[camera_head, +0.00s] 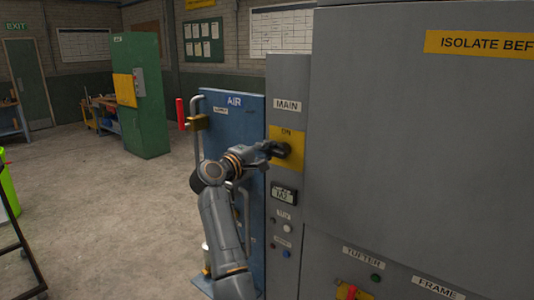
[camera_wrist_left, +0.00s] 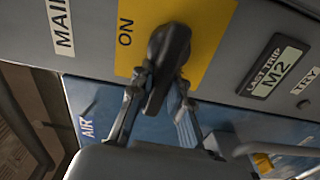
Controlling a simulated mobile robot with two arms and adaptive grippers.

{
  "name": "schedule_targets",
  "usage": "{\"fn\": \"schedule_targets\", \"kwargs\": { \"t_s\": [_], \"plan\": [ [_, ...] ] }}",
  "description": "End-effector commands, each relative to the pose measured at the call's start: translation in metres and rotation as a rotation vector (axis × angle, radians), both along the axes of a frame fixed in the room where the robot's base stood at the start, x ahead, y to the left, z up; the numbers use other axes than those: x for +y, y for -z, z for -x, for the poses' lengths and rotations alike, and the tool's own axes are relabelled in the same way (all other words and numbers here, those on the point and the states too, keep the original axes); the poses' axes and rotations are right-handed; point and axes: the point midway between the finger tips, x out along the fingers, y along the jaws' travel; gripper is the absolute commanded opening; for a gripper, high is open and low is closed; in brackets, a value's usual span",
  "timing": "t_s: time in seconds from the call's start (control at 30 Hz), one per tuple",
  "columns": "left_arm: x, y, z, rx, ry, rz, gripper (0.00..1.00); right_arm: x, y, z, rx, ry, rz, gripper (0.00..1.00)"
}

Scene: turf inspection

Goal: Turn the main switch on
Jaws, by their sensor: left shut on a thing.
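The main switch is a black handle (camera_wrist_left: 170,45) on a yellow plate (camera_wrist_left: 215,40) marked ON, below a MAIN label (camera_head: 287,105) on the grey cabinet. The plate also shows in the head view (camera_head: 298,160). My left gripper (camera_head: 277,149) reaches the switch from the left, and its fingers (camera_wrist_left: 162,88) are shut on the handle, one on each side. In the wrist view the handle extends towards the lower edge, with the ON mark to its left. The gripper hides most of the handle in the head view. My right gripper is not in view.
A blue AIR panel (camera_head: 248,120) with pipes and a red handle (camera_head: 181,113) stands just left of the switch. A small display (camera_head: 284,194) and buttons lie below it. A green cabinet (camera_head: 145,110) stands farther back. The floor at left is mostly clear.

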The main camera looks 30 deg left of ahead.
Motion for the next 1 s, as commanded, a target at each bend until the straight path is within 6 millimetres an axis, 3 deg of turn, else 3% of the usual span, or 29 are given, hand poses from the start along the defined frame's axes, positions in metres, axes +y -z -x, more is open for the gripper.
{"fn": "schedule_targets", "kwargs": {
  "t_s": [0.5,1.0],
  "plan": [
    [-0.008,0.001,-0.001,-0.018,0.015,-0.435,0.0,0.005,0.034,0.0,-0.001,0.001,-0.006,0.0],
    [-0.015,-0.007,-0.001,-0.052,0.017,-0.906,0.0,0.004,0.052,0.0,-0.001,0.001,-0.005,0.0]
  ]
}}
